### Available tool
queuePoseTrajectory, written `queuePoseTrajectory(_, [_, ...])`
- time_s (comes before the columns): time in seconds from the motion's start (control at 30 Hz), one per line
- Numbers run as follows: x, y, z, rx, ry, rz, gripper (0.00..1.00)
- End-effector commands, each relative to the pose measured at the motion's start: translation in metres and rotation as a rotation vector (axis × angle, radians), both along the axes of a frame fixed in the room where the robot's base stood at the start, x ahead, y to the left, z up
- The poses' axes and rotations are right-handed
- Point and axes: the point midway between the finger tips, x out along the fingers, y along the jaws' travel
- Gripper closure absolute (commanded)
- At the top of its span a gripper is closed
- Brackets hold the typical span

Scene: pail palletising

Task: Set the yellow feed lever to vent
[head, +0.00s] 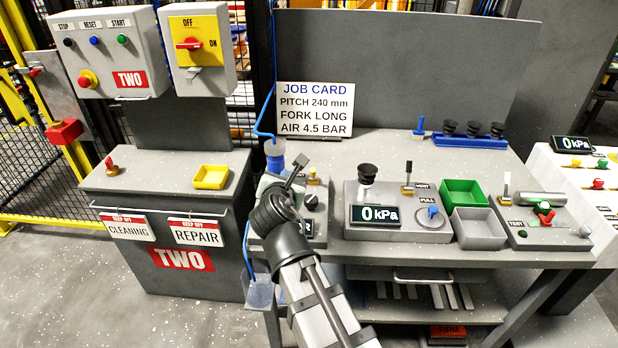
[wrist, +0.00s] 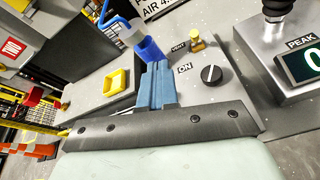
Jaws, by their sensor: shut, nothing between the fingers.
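A yellow lever (wrist: 196,40) stands on the grey control box at the left of the bench, beside a small label I cannot read for sure. An ON label lies below it. In the head view its yellow part (head: 312,174) shows just right of my gripper (head: 297,166). My gripper is shut and empty, above the box; its blue-grey fingers (wrist: 157,86) show in the wrist view, left of the lever and apart from it in the picture. A black knob (wrist: 211,74) sits on the same box. My arm hides part of the box in the head view.
A blue air bowl (head: 275,158) with a hose stands close behind my gripper. A gauge box (head: 376,215) is to the right, with a brass-based lever (head: 407,178) by a VENT label. A yellow tray (head: 211,177) is on the left cabinet. Green and grey bins (head: 479,228) stand farther right.

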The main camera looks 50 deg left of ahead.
Motion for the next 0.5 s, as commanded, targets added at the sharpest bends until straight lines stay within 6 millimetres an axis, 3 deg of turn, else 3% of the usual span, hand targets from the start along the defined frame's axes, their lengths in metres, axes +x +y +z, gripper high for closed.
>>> queuePoseTrajectory(0.1, [0.002, -0.017, -0.029, -0.129, -0.042, -0.043, 1.0])
queuePoseTrajectory(0.2, [0.003, -0.026, -0.042, -0.198, -0.064, -0.069, 1.0])
queuePoseTrajectory(0.5, [0.005, -0.033, -0.052, -0.249, -0.082, -0.087, 1.0])
